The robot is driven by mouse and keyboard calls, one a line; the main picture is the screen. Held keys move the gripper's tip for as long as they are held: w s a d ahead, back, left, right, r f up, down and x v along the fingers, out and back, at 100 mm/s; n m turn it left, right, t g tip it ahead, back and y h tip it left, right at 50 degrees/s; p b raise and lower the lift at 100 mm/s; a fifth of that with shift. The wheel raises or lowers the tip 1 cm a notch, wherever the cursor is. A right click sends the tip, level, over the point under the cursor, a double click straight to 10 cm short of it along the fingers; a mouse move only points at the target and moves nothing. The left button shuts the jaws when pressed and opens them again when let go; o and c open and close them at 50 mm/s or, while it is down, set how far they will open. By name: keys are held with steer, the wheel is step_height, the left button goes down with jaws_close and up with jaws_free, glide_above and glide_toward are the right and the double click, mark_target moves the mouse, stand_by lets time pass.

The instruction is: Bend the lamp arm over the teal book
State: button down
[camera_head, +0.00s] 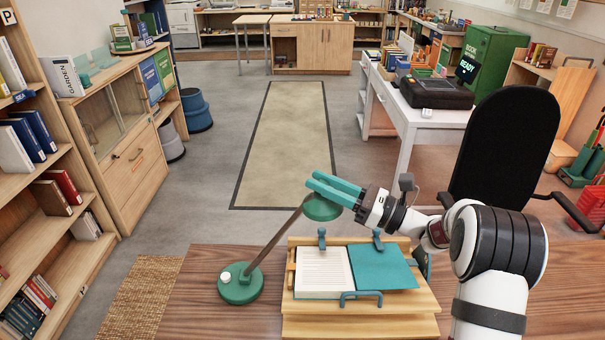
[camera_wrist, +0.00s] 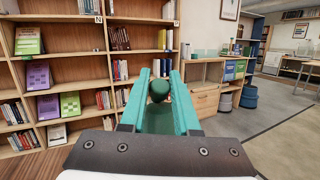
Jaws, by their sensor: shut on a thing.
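The lamp stands on the table with a round green base (camera_head: 240,285). Its thin brown arm (camera_head: 272,240) leans up to the right. It ends in a green lamp head (camera_head: 322,210), beneath my fingers and above the back left of the book. The open teal book (camera_head: 384,268) lies on a wooden stand, with a white page at left and a teal side at right. My gripper (camera_head: 313,179), with teal fingers, is shut on the lamp head's green knob (camera_wrist: 158,88), which shows between the fingers in the wrist view. The head's underside is hidden.
The wooden stand (camera_head: 362,327) has blue clips around the book. A woven mat (camera_head: 142,298) lies left of the lamp base. Bookshelves (camera_head: 40,215) line the left side. A black chair (camera_head: 508,140) stands behind my arm. The table between the lamp base and the stand is clear.

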steer(key=shift+d+f, duration=0.4)
steer(key=c, duration=0.7)
jaws_free()
steer(key=shift+o, duration=0.2)
steer(key=v, duration=1.5)
steer(key=shift+s+d, duration=0.2)
steer(key=shift+d, duration=0.15)
